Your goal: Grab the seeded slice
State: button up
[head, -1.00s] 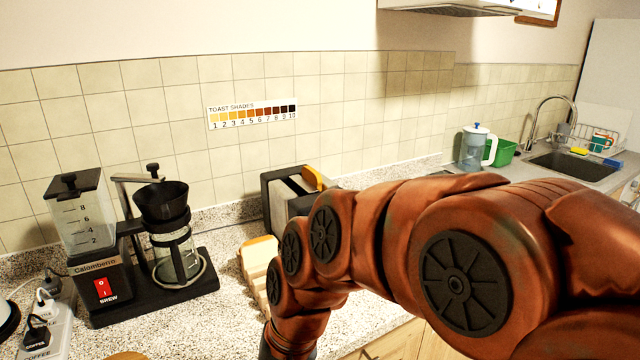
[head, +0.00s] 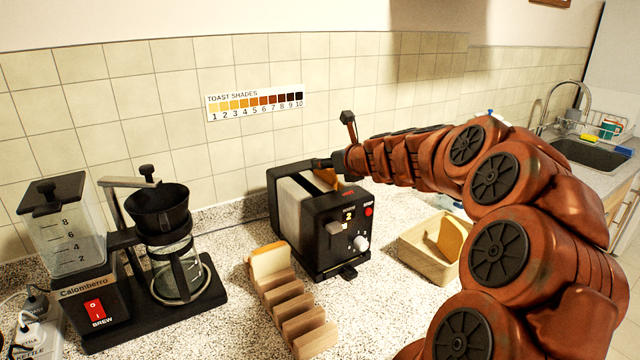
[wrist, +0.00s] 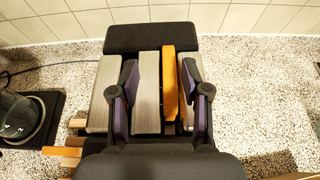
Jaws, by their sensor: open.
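An orange-brown slice (wrist: 169,78) stands upright in a toaster slot in the wrist view. Its top edge also shows in the head view (head: 326,178). My gripper (wrist: 160,75) is open over the toaster (wrist: 150,38), one finger on each side of the slice. The slice is closer to the right finger, and I cannot tell whether they touch. In the head view my gripper (head: 320,163) is at the toaster's top (head: 335,225). Another slice (head: 269,260) is in the wooden rack (head: 303,318), and one (head: 452,238) is in a wooden box (head: 420,262). Seeds cannot be made out on any slice.
A coffee maker (head: 92,290) with a glass carafe stands left of the rack. A tiled wall with a toast-shade chart (head: 255,103) is behind the toaster. A sink (head: 590,155) is at the far right. Speckled counter is bare between the toaster and the wooden box.

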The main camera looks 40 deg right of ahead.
jog(key=shift+w+d+f, duration=0.4)
jog(key=shift+w+f, duration=0.1)
jog(key=shift+w, duration=0.2)
jog(key=shift+f+x, duration=0.2)
jog(key=shift+x, duration=1)
jog(key=shift+f+x, duration=0.2)
jog(key=shift+x, duration=0.95)
jog(key=shift+s+d, duration=0.15)
jog(key=shift+s, duration=0.05)
grip_shut()
